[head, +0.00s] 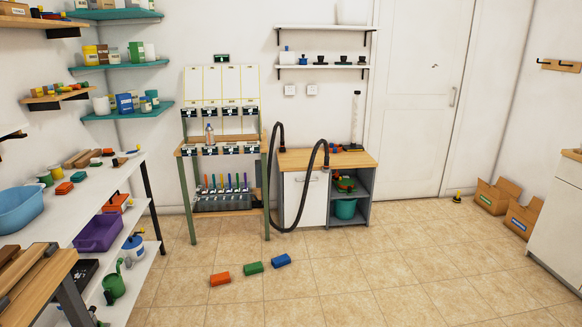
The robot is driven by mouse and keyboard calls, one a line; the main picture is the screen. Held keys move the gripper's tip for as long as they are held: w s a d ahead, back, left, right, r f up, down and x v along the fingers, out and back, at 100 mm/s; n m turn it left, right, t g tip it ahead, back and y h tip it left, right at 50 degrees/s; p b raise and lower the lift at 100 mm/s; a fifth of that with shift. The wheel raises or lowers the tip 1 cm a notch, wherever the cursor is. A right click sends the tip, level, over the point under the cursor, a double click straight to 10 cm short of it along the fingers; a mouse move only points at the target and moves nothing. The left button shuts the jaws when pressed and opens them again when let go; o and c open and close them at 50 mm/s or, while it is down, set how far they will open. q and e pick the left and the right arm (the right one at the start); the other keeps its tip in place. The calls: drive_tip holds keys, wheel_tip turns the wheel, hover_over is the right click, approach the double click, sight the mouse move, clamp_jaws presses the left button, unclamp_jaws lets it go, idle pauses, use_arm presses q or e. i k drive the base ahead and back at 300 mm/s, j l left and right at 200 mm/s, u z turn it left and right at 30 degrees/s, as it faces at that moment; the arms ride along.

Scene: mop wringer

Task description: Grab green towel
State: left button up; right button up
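A green folded block (253,268), which could be a towel or a sponge, lies on the tiled floor in the middle front. It lies between an orange-red block (220,279) on its left and a blue block (281,260) on its right, with small gaps between them. It is too small to tell its material. Neither of my grippers shows in the head view.
A white workbench (75,215) with a purple bin (98,233) stands at left. A dispenser rack (187,200) and a wood-topped cabinet (305,200) with a black hose (268,205) stand at the back. Cardboard boxes (522,218) sit right. The floor (400,270) is mostly clear.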

sight(255, 268)
drive_tip(key=i+l, duration=0.1)
drive_tip(key=i, duration=2.05)
drive_tip(key=j+u, duration=0.05)
drive_tip(key=j, duration=0.05)
